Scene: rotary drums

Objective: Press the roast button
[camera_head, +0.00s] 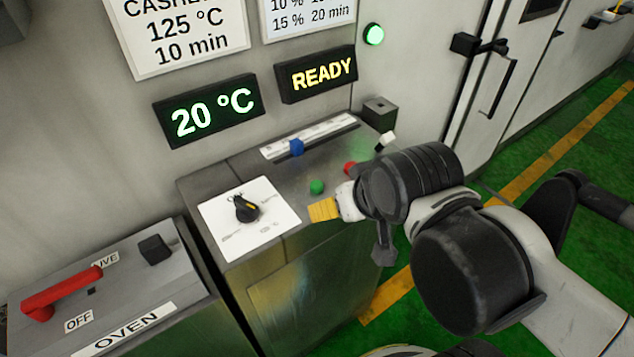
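The grey control console (282,240) has a green button (317,187) and a red button (350,168) on its top. I can read no label on either, so I cannot tell which is the roast button. The red button is partly hidden behind my gripper and wrist. The finger opening is not clear from this angle.
A black dial (246,208) on a white plate and a blue slider knob (297,147) are on the console. Displays read 20 °C (210,108) and READY (317,74); a green lamp (374,34) is lit. An oven box with a red lever (60,294) stands left. Green floor lies right.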

